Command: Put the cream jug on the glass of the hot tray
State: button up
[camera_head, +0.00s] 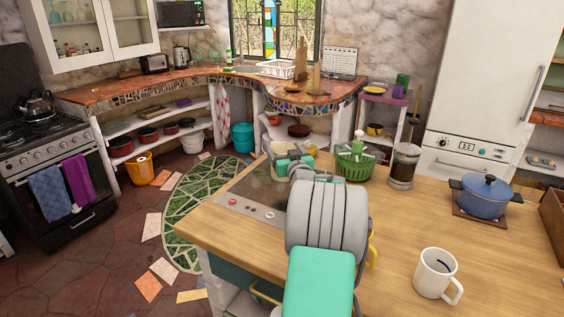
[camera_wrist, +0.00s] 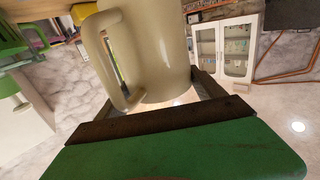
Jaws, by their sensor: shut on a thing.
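The cream jug (camera_wrist: 165,45) fills the upper middle of the wrist view, its handle (camera_wrist: 115,60) toward the left. My gripper (camera_wrist: 150,100) is shut on it. In the head view my gripper (camera_head: 294,163) is over the far end of the hot tray, and only a little of the jug (camera_head: 280,148) shows past it. The hot tray (camera_head: 245,205) lies at the left end of the wooden counter, with a dark glass top and red and pale knobs along its front. My arm hides part of the tray. I cannot tell whether the jug touches the glass.
A green basket (camera_head: 354,165) with a bottle stands just right of my gripper, with a French press (camera_head: 403,166) beyond it. A blue pot (camera_head: 486,195) and a white mug (camera_head: 436,273) stand farther right. Bare wood (camera_head: 410,215) lies between them.

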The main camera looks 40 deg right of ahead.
jog(key=f, duration=0.2)
jog(key=w+d+f+p, duration=0.1)
jog(key=w+f, duration=0.1)
jog(key=f, duration=0.1)
jog(key=shift+w+d+f, duration=0.25)
jog(key=shift+d+f, duration=0.1)
jog(key=shift+f, duration=0.25)
jog(key=shift+f, duration=0.2)
jog(key=o, duration=2.1)
jog(key=shift+c, duration=0.2)
